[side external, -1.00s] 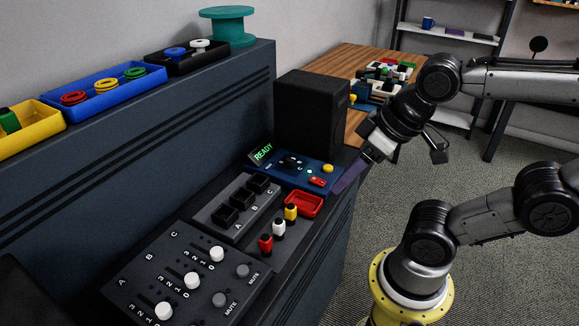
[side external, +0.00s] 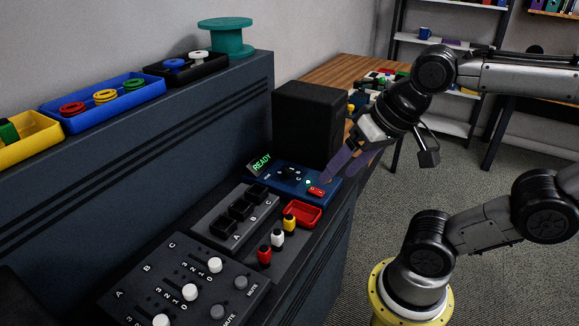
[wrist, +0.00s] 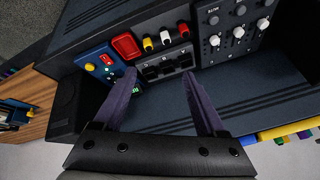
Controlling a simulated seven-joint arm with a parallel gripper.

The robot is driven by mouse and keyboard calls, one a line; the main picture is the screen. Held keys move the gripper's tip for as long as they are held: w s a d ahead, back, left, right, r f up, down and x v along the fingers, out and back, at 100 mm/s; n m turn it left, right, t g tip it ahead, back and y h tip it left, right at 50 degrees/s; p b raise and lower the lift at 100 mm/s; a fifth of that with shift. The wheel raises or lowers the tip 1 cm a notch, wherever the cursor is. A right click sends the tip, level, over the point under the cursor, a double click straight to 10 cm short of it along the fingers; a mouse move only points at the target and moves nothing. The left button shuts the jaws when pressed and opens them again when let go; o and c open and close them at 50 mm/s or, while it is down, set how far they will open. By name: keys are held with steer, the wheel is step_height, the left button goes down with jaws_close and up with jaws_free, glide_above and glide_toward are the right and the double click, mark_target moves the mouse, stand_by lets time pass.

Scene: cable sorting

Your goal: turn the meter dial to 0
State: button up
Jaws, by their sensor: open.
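I cannot read where the dial points. I see no contact with the dial.
A black box (side external: 308,120) stands right behind the meter. In front are a red tray (side external: 302,214), red, white and yellow plugs (side external: 277,238), a socket block (side external: 236,217) marked A, B, C, and a slider panel (side external: 185,280). Bins line the raised shelf at left.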

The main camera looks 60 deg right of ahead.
steer(key=w+d+r+m+g, duration=0.1)
steer(key=w+d+r+m, duration=0.2)
steer(key=w+r+m, duration=0.35)
steer(key=m+g, duration=0.4)
steer(key=m, duration=0.9)
glide_above(289, 168)
step_height(289, 168, down, 13)
step_height(289, 168, down, 14)
steer(key=shift+r, duration=0.15)
jaws_close()
